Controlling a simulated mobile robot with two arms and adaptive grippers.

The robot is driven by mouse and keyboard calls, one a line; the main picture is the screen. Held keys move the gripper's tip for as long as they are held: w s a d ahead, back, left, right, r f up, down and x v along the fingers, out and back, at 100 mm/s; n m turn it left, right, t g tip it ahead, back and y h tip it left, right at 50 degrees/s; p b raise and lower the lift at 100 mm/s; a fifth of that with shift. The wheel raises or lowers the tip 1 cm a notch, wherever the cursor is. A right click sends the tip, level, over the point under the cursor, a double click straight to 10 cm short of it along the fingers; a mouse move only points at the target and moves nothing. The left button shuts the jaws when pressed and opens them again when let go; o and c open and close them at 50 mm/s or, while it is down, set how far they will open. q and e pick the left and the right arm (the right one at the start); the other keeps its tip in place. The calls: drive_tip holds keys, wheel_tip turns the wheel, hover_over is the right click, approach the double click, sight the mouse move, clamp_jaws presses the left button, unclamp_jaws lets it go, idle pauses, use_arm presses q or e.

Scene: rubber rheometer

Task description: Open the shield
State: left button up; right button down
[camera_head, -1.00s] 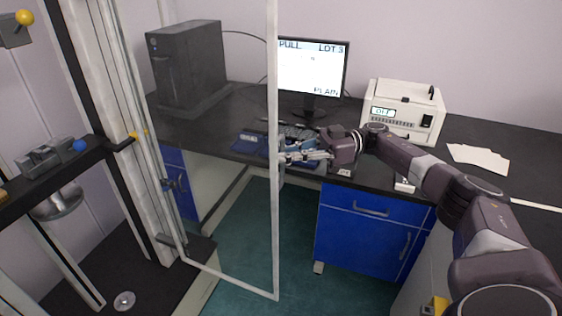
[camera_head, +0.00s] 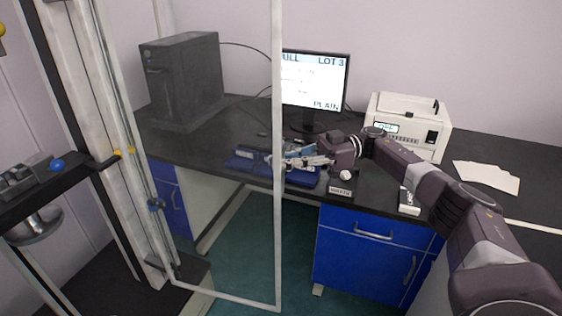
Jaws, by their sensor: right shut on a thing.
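The shield (camera_head: 278,225) is a clear panel in a pale metal frame, hinged on the testing machine at the left. It stands swung out from the machine, in front of the desk. My right gripper (camera_head: 281,162) reaches from the right to the shield's free upright edge, about halfway up in view, and is shut on it. The frame bar and the clear panel overlap the fingertips, so the exact grip is hard to see. My left gripper is not in view.
The testing machine's column (camera_head: 95,120) and dark crossbar (camera_head: 75,185) fill the left. The black desk (camera_head: 395,182) holds a computer tower (camera_head: 183,75), monitor (camera_head: 315,82), white instrument (camera_head: 408,120), blue tray (camera_head: 250,162) and papers (camera_head: 487,177). Green floor (camera_head: 245,240) shows below.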

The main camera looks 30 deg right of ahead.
drive_tip(key=c, duration=2.1)
unclamp_jaws()
drive_tip(key=shift+s+d+f, duration=0.1)
drive_tip(key=shift+d, duration=0.15)
drive_tip(key=v, duration=0.7)
drive_tip(key=shift+d, duration=0.25)
